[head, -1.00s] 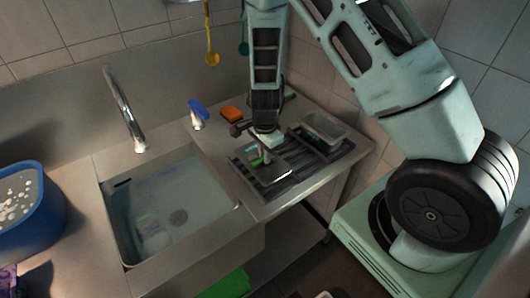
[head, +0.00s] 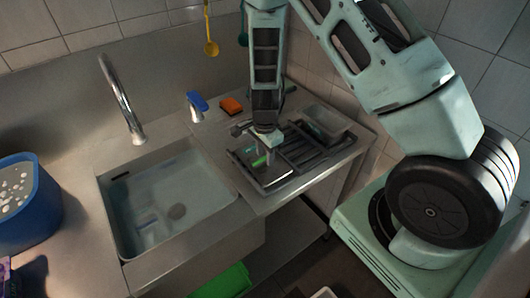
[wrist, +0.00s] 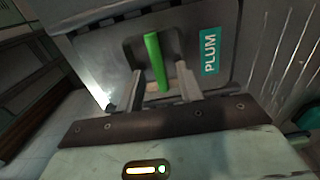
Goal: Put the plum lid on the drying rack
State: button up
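The plum lid (wrist: 208,24) is a grey plate with a green bar handle (wrist: 157,62) and a teal "PLUM" label. In the head view the lid (head: 272,178) lies on the left part of the dark drying rack (head: 325,157), seemingly flat. My gripper (wrist: 160,83) is open just over the lid. Its two fingers stand apart, one on each side of the handle's lower end, with gaps showing. In the head view my gripper (head: 267,152) points down at the lid and partly hides it.
A clear container (head: 326,122) stands at the rack's back right. The sink basin (head: 170,205) is to the left. An orange sponge (head: 231,106) and a blue-topped item (head: 197,104) sit behind. A blue tub (head: 25,210) stands at far left.

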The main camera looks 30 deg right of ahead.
notch_tip(320, 180, up, 17)
jog(key=s+a+r+n+y+b, duration=0.1)
jog(key=s+a+r+n+b, duration=0.15)
jog(key=s+a+n, duration=1.1)
jog(key=s+n, duration=0.3)
jog(key=n, duration=0.1)
jog(key=s+a+r+n+b, duration=0.1)
jog(key=s+a+n, duration=0.4)
jog(key=s+n, duration=0.2)
jog(key=shift+s+a+n+b, duration=0.25)
jog(key=shift+s+n+b, duration=0.05)
jog(key=shift+n, duration=0.15)
